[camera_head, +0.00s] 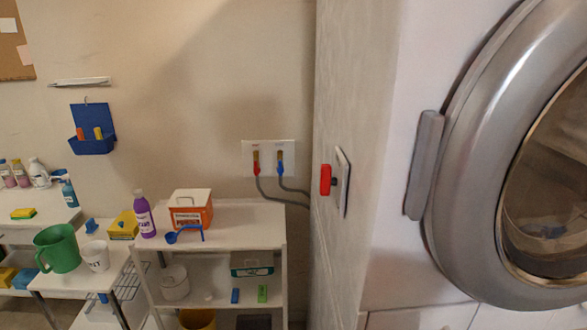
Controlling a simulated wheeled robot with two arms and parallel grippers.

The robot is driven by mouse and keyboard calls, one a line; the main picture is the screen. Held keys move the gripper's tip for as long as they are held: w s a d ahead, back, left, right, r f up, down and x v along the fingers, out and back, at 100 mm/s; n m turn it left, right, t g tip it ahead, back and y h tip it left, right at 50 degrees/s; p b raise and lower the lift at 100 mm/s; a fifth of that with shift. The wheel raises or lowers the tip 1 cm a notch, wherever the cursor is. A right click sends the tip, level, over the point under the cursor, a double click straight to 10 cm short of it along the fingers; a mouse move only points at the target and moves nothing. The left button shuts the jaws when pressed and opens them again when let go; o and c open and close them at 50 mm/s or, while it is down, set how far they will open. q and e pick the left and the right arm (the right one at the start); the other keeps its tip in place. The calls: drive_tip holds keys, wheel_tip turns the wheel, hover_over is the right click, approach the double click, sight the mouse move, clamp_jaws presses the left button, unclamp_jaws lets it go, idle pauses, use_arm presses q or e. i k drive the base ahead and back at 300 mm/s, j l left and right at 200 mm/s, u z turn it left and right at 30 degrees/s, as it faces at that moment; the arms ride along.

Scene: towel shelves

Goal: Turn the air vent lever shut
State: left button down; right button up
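A red lever (326,180) juts out from a grey plate (343,182) on the side panel left of the washing machine. It stands upright in the picture. No label shows that names it as the air vent lever, and I cannot tell if it is at open or shut. A white wall plate (287,147) farther back carries a red-handled tap (256,166) and a blue-handled tap (279,167), each with a grey hose. Neither of my grippers is in view.
The washing machine's round door (470,170) fills the right side. A white shelf unit (230,248) stands under the taps with a purple bottle (144,214) and an orange-white box (191,208). A green jug (57,248) stands on a table at left. The wall above is mostly bare.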

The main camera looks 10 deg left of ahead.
sight(327, 181)
drive_tip(key=j+u, duration=0.1)
drive_tip(key=j, duration=0.45)
drive_tip(key=i+j+u, duration=0.1)
drive_tip(key=j, duration=0.45)
drive_tip(key=i+j+u, duration=0.1)
drive_tip(key=j, duration=0.45)
